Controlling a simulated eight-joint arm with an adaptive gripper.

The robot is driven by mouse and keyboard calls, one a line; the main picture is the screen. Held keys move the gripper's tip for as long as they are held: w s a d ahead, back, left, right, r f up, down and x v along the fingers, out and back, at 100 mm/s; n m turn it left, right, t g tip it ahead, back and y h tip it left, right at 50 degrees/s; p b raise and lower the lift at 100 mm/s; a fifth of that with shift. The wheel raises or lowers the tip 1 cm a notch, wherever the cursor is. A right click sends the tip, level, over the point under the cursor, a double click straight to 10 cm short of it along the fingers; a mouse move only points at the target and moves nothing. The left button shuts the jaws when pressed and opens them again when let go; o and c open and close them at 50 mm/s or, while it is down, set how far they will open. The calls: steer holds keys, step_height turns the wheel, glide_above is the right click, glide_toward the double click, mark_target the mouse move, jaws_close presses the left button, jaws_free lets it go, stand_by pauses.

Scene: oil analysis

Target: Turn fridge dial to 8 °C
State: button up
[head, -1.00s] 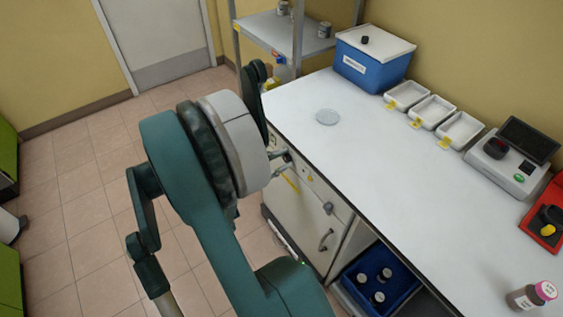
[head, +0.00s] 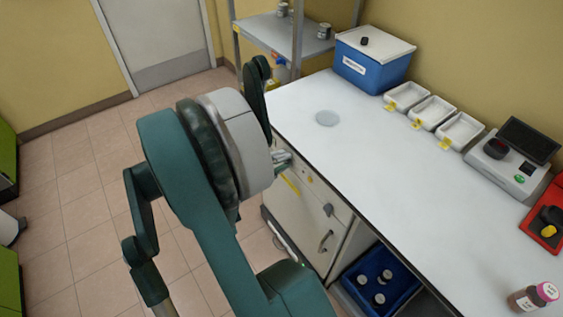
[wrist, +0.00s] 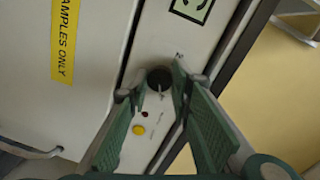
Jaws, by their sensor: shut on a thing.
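The fridge (head: 300,215) stands under the bench at its left end. In the wrist view its panel holds a black round dial (wrist: 159,78) and a small display (wrist: 192,8), cut off by the top edge; I cannot read a temperature on it. My gripper (wrist: 158,84) has its two green fingers closed around the dial, one on each side. In the head view my gripper (head: 282,158) reaches the fridge front just below the bench edge, and the dial is hidden there by my arm.
A yellow button (wrist: 139,130) and a small red light (wrist: 145,114) sit near the dial. A yellow "samples only" label (wrist: 65,40) is on the fridge door, which has a handle (head: 326,241). A blue crate of bottles (head: 350,297) stands right of the fridge.

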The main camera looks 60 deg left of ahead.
stand_by(0.4)
steer(key=o, duration=0.9)
steer(key=shift+s, duration=0.15)
steer(key=s, duration=1.1)
steer(key=shift+s+r, duration=0.3)
steer(key=shift+s, duration=0.05)
